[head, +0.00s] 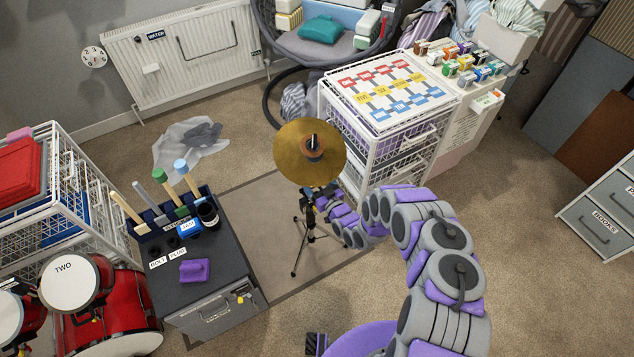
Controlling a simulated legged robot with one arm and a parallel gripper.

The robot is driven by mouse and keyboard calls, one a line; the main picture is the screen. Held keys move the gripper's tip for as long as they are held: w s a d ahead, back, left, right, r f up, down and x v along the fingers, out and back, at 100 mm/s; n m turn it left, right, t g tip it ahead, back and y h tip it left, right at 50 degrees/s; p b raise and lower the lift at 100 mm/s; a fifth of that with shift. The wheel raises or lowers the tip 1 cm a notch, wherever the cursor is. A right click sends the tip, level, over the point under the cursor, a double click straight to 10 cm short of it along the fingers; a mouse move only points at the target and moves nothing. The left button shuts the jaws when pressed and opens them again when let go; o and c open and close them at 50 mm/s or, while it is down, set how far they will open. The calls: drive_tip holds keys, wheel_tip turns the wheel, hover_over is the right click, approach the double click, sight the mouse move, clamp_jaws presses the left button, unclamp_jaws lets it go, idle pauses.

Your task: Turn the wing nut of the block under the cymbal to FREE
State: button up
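A brass cymbal (290,155) sits on top of a thin black stand (309,235) with tripod legs on the mat. My grey and purple arm reaches in from the lower right, and its end is at the stand just under the cymbal. My gripper (318,192) is small here and partly covered by the cymbal's edge and my arm links. A bit of blue shows at the stand beside it. The block and its wing nut cannot be made out, and neither can the gap between my fingers.
A grey cabinet (228,262) with upright handles and a purple item (195,271) stands left of the stand. A white wire drawer unit (331,125) stands close behind to the right. Red drums (114,308) are at lower left. Carpet (530,270) is clear at right.

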drive_tip(key=shift+c, duration=0.3)
drive_tip(key=c, duration=1)
drive_tip(key=shift+m+p, duration=0.3)
drive_tip(key=shift+m, duration=0.3)
drive_tip(key=o, duration=1.1)
drive_tip(key=shift+c, duration=0.2)
drive_tip(key=shift+d, duration=0.1)
drive_tip(key=p+v, duration=0.1)
drive_tip(key=v, duration=1.6)
